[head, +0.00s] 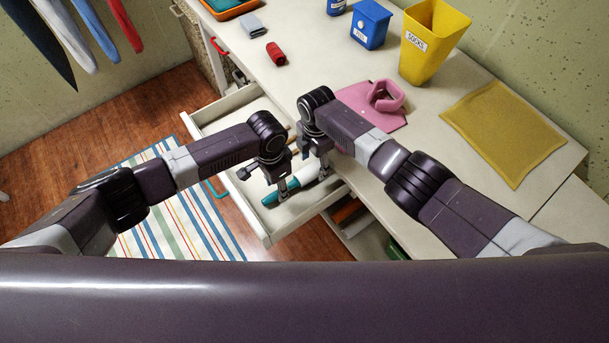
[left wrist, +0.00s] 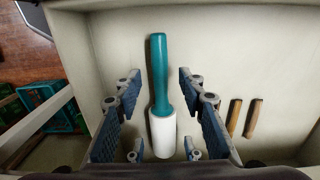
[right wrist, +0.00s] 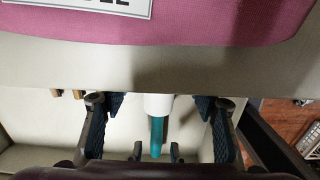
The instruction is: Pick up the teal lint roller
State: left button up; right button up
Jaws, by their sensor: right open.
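The teal lint roller (head: 269,198) lies in an open white drawer (head: 222,104), with its white roll toward the right in the head view. In the left wrist view the lint roller (left wrist: 159,75) lies lengthwise between the spread fingers of my left gripper (left wrist: 158,98); I see no grip on it. My left gripper (head: 284,190) is open over the drawer. My right gripper (head: 323,168) is open and beside it, near the white roll end. In the right wrist view the lint roller (right wrist: 157,132) shows between its spread fingers, partly hidden by the counter edge.
Two small wooden pegs (left wrist: 242,117) lie in the drawer. On the counter (head: 330,65) are a pink folded item (head: 388,98), a yellow cloth (head: 505,130), a yellow socks bin (head: 432,45), a blue bin (head: 371,25) and a red roll (head: 276,53). A striped rug (head: 180,215) lies on the floor.

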aim_at(314, 166)
pick_arm(q)
jog(key=shift+f, duration=1.7)
pick_arm(e)
jog(key=shift+f, duration=1.7)
jog(key=shift+f, duration=0.1)
pick_arm(q)
grip_shut()
pick_arm(e)
jog(key=c, duration=1.1)
jog(key=shift+c, duration=1)
